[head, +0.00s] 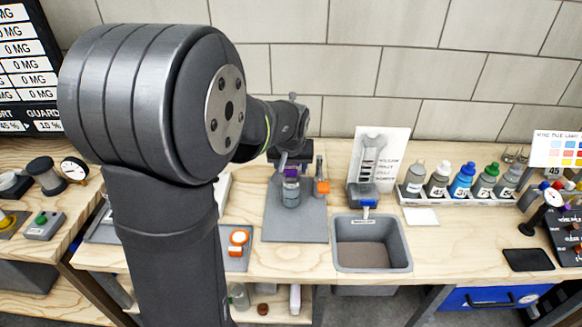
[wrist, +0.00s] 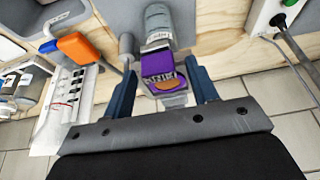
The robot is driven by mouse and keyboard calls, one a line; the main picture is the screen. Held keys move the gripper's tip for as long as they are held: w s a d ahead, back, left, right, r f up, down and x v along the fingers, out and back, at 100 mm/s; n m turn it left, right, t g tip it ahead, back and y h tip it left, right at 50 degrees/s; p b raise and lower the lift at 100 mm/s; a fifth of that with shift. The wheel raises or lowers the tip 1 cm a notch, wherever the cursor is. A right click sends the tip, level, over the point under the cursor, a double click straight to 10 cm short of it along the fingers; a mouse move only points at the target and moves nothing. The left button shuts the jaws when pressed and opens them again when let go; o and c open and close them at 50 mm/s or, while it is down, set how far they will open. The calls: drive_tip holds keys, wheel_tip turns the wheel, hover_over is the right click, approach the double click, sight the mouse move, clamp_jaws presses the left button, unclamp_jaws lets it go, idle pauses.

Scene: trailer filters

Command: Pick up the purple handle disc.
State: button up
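A purple piece (wrist: 160,64), which looks like the handle disc, shows in the wrist view with dark lettering and a brown-orange round patch. It sits at the end of a grey cylindrical housing (wrist: 158,18). My gripper (wrist: 160,68) has its two blue fingers apart, one on each side of the purple piece. A gap shows on both sides, though contact at the far tips is hard to tell. In the head view the purple piece (head: 291,171) shows small on the housing (head: 291,191) over a grey mat (head: 283,225), partly covered by my arm.
An orange-topped fixture (head: 321,187) stands just right of the housing; its orange block (wrist: 78,47) shows in the wrist view. A grey sink (head: 372,243), a card stand (head: 378,160) and several bottles (head: 462,180) are further right. A tiled wall (head: 390,60) is behind.

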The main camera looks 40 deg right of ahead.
drive_tip(key=c, duration=0.8)
drive_tip(key=shift+r, duration=0.1)
drive_tip(key=shift+c, duration=0.2)
